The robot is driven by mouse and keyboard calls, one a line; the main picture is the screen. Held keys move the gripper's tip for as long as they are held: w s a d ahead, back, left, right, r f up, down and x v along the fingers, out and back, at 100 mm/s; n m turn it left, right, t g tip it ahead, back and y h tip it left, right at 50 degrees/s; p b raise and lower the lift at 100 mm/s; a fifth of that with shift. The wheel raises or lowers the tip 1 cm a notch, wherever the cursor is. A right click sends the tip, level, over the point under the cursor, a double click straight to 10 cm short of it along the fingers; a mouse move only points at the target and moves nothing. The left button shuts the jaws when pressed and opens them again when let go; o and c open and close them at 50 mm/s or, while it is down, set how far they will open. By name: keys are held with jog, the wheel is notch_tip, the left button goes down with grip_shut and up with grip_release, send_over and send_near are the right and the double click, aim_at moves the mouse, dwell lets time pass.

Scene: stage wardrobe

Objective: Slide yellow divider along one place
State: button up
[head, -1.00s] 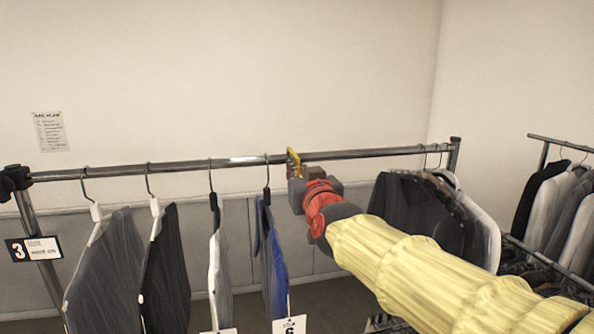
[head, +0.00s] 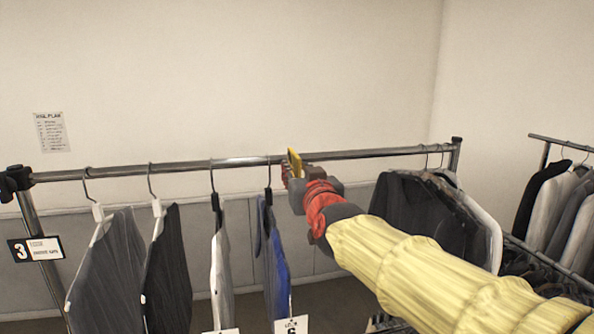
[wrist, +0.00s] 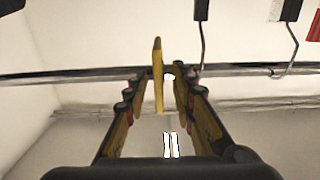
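The yellow divider (head: 294,162) is on the rack's rail (head: 370,154), just right of the blue garment's hanger hook (head: 268,174). In the wrist view the divider (wrist: 158,75) is a thin upright yellow plate crossing the rail, between my fingertips. My gripper (wrist: 161,78) is open around it. A gap shows between the plate and the right finger, and a narrower one on the left. In the head view my gripper (head: 296,180) is at the rail, partly covering the divider's lower part.
A blue garment (head: 275,260) and several darker and grey garments hang left of the divider. The rail is bare from the divider to the dark jackets (head: 415,215) at its right end. A sign marked 3 (head: 36,249) is on the left post. Another rack (head: 565,200) stands at right.

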jog(key=v, duration=1.2)
jog(key=s+d+f+m+g+h+b, duration=0.1)
jog(key=s+d+f+g+b, duration=0.3)
jog(key=f, duration=1.4)
jog(key=s+d+f+m+g+h+b, duration=0.1)
jog(key=s+d+f+g+b, duration=0.3)
jog(key=s+d+f+b, duration=0.4)
jog(key=s+d+f+m+g+h+b, duration=0.1)
jog(key=s+d+f+g+h+b, duration=0.2)
jog(key=s+f+b, duration=1)
jog(key=d+f, duration=0.1)
jog(key=f, duration=0.7)
jog(key=d+f, duration=0.2)
jog(key=f, duration=0.6)
jog(key=shift+s+d+f+g, duration=0.35)
jog(key=shift+s+f+g, duration=0.05)
